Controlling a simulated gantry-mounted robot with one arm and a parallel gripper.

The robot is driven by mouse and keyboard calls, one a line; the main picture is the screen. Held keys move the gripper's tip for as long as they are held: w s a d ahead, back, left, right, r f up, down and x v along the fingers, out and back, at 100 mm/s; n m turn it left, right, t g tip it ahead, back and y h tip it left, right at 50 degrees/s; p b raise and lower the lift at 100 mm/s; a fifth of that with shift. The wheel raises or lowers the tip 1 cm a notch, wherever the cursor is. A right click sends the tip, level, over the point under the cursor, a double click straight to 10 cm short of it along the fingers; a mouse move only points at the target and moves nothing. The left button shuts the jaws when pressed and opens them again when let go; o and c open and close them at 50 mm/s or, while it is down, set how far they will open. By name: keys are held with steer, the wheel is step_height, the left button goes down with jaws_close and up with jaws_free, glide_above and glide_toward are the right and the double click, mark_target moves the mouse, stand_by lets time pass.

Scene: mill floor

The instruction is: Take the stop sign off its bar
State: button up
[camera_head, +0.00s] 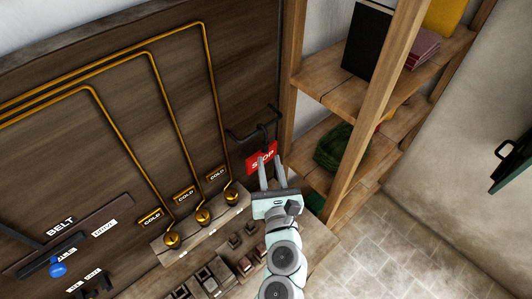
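The red stop sign (253,163) with white "STOP" lettering hangs by a dark hook from a dark bar (240,139) on the wooden wall, left of the shelf post. My gripper (271,161) is in front of the sign's right half, pointing up at it. Its two grey fingers are apart, with part of the sign showing between them. They cover some of the lettering. I cannot tell whether either finger touches the sign.
A wooden shelf (322,87) with books and a green basket (333,147) stands close on the right. Brass pipes (214,85) run down the wall to knobs by "COLD" labels on the left. A blue-knobbed lever (58,269) is at lower left. Stone floor (395,245) is open at lower right.

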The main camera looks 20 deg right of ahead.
mark_target(267, 149)
steer(key=x, duration=0.3)
steer(key=shift+w+d+r, duration=0.1)
steer(key=shift+w+d, duration=0.05)
steer(key=shift+w, duration=0.1)
steer(key=p+x, duration=0.1)
steer(key=x, duration=0.4)
steer(key=shift+r, duration=0.1)
steer(key=shift+w, duration=0.45)
steer(key=shift+c, duration=0.2)
jaws_close()
